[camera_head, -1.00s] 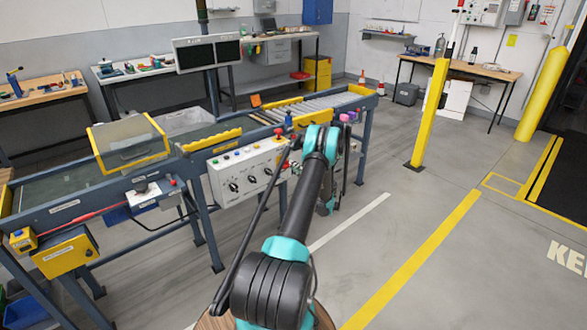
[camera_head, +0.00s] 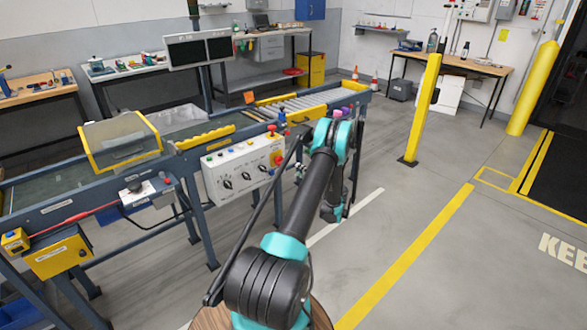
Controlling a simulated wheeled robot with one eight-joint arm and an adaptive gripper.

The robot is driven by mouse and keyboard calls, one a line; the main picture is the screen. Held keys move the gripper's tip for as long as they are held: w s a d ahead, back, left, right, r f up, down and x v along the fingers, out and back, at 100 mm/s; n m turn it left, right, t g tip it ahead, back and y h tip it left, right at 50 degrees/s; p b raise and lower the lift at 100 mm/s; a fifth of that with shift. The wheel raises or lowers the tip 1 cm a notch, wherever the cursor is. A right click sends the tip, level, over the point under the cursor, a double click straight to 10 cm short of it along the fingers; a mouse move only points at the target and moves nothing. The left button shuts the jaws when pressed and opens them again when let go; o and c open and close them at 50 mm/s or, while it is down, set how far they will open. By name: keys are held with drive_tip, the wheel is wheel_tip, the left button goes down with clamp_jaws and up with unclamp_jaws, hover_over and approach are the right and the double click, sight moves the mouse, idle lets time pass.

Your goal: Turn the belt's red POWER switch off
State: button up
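The belt's white control box (camera_head: 238,176) stands at the belt's front rail, left of my arm. It has black knobs and small coloured buttons. At its right end is a red control on a yellow plate (camera_head: 277,158), which looks like the red switch; its label and setting are too small to read. A red knob (camera_head: 272,130) sticks up above that end. My arm crosses just right of the box, its elbow high and its far part bent down. My gripper is near the box's right end, mostly hidden by the arm; its fingers cannot be made out.
The belt frame (camera_head: 110,192) runs from lower left to upper right, with a yellow-edged clear cover (camera_head: 120,142) and a yellow box (camera_head: 57,252). A yellow post (camera_head: 422,110) stands to the right.

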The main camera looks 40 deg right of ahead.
drive_tip(key=shift+s+d, duration=0.1)
drive_tip(key=shift+s, duration=1.2)
